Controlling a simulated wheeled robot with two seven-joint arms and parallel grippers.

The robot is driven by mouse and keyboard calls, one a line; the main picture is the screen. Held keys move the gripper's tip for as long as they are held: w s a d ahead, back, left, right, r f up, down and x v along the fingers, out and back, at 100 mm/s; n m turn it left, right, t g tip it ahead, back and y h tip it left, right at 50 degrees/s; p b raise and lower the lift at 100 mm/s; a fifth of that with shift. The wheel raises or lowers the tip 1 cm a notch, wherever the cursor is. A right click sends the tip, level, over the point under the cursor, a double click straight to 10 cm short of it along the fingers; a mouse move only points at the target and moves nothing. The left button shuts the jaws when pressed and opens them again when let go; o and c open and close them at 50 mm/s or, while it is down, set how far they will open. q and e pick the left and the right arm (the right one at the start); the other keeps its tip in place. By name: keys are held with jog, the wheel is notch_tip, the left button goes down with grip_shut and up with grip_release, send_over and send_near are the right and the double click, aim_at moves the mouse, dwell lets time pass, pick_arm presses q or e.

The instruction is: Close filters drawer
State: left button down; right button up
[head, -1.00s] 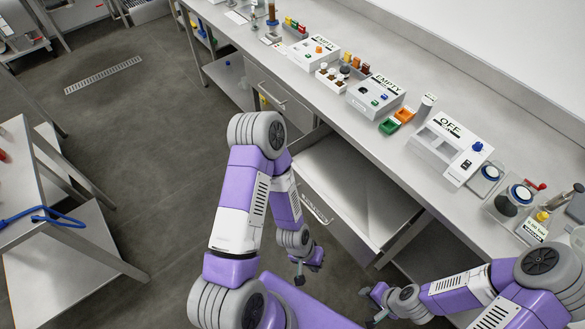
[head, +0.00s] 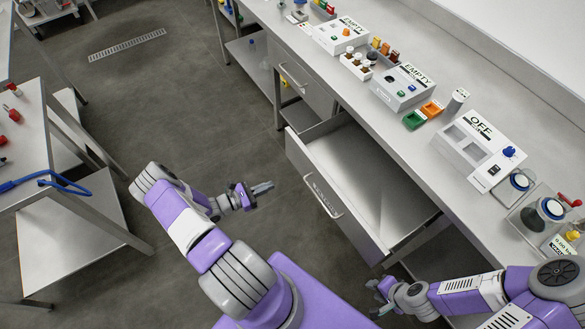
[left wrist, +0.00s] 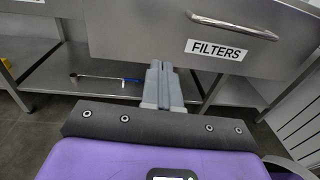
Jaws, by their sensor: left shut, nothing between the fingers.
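The filters drawer (head: 330,190) is pulled far out from under the counter, and its interior looks empty. Its bar handle (head: 322,196) is on the front face. In the left wrist view the drawer front (left wrist: 140,35) fills the top, with the handle (left wrist: 232,25) and a "FILTERS" label (left wrist: 215,50). My left gripper (head: 262,187) is shut and empty, in front of the drawer face and apart from it, its fingers pointing toward it. The fingers also show in the left wrist view (left wrist: 164,75). My right gripper (head: 374,298) is low by the drawer's near end; its finger opening is unclear.
The counter (head: 400,150) holds several machines, including one marked "OFF" (head: 478,140). A closed drawer (head: 303,78) sits farther along it. A side table (head: 30,150) with a blue cable stands at left. The floor between is free.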

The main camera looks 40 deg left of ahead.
pick_arm(q)
jog(key=a+y, duration=0.1)
jog(key=a, duration=0.1)
jog(key=n+t, duration=0.1)
send_near(300, 163)
jog(key=b+x, duration=0.1)
jog(key=x, duration=0.6)
